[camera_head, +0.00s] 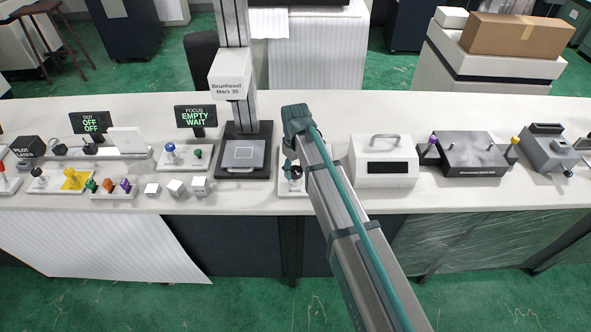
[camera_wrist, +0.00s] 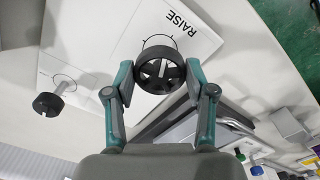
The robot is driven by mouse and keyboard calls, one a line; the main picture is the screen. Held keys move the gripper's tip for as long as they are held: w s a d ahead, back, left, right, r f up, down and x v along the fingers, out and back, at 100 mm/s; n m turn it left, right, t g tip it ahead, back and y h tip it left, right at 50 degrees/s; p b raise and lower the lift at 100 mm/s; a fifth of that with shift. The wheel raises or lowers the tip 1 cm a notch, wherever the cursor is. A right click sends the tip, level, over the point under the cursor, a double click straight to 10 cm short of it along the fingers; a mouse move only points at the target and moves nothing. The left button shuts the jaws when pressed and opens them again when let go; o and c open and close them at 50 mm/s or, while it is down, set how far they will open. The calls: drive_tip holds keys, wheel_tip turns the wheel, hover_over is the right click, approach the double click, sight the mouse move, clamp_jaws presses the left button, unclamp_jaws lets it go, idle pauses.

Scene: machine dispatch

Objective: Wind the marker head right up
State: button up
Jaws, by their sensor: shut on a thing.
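The marker head (camera_head: 230,80) is a white box reading "Brunhexel Mark 30", high on a grey upright column (camera_head: 233,22) above a black base plate (camera_head: 256,134). A second, smaller black knob (camera_wrist: 47,104) sits to the left, clear of the fingers. In the head view my arm partly hides this panel.
A screen (camera_head: 195,116) reads "FOCUS EMPTY WAIT". Left of the base are a small panel with a blue-topped lever (camera_head: 170,149) and several white cubes (camera_head: 176,187). A white box with a handle (camera_head: 384,160) stands close right of my arm.

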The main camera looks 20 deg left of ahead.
sight(296, 171)
drive_tip(key=m, duration=0.3)
drive_tip(key=shift+m+b, duration=0.3)
drive_tip(key=shift+m, duration=0.1)
drive_tip(key=o, duration=1.2)
drive_tip(key=shift+c, duration=0.2)
wheel_tip(296, 171, up, 12)
